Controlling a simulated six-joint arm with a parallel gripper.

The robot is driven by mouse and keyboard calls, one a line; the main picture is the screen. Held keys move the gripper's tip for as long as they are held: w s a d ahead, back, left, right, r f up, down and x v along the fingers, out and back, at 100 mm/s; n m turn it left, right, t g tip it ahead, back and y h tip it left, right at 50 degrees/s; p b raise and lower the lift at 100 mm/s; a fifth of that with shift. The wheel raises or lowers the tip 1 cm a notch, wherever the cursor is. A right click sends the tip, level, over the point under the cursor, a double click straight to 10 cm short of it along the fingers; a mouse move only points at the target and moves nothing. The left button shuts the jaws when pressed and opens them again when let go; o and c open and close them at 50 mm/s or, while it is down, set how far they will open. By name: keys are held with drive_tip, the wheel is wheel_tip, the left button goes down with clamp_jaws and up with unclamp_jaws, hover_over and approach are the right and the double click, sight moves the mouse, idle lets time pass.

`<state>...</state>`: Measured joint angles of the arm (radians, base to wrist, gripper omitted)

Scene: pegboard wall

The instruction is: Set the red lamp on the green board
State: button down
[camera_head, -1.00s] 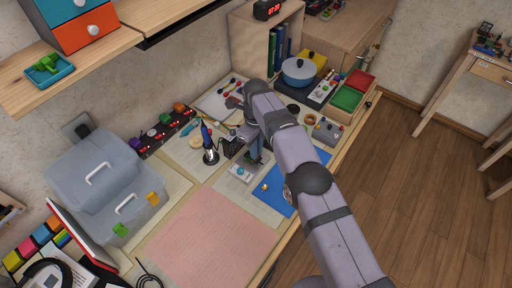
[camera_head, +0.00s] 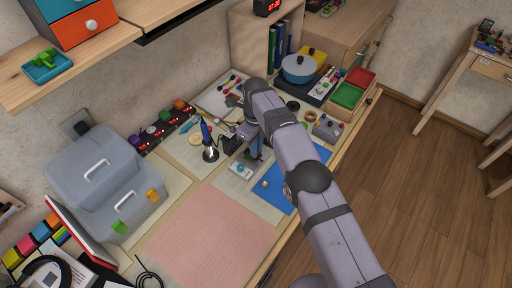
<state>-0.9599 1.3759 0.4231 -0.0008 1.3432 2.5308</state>
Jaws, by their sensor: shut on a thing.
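My gripper (camera_head: 253,157) points down over the middle of the desk, beside a small pale module with a teal round part (camera_head: 241,169). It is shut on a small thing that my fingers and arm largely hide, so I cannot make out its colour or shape. I cannot pick out a red lamp for certain. Some dark green shows around the fingertips, but I cannot tell whether it is the green board. My forearm covers part of the desk to the right.
A blue mat (camera_head: 283,186) with a small yellowish part (camera_head: 265,184) lies right of the gripper. A soldering iron in its stand (camera_head: 209,150) is close on the left. A grey box with knobs (camera_head: 327,128) and green (camera_head: 348,96) and red (camera_head: 361,78) trays lie beyond. The pink mat (camera_head: 205,235) is clear.

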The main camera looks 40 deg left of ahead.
drive_tip(key=shift+f+b, duration=0.5)
drive_tip(key=shift+b, duration=0.1)
idle(1.2)
drive_tip(key=c, duration=1.7)
unclamp_jaws()
drive_tip(key=shift+r, duration=0.1)
drive_tip(key=shift+r+p, duration=2.25)
drive_tip(key=shift+r, duration=0.7)
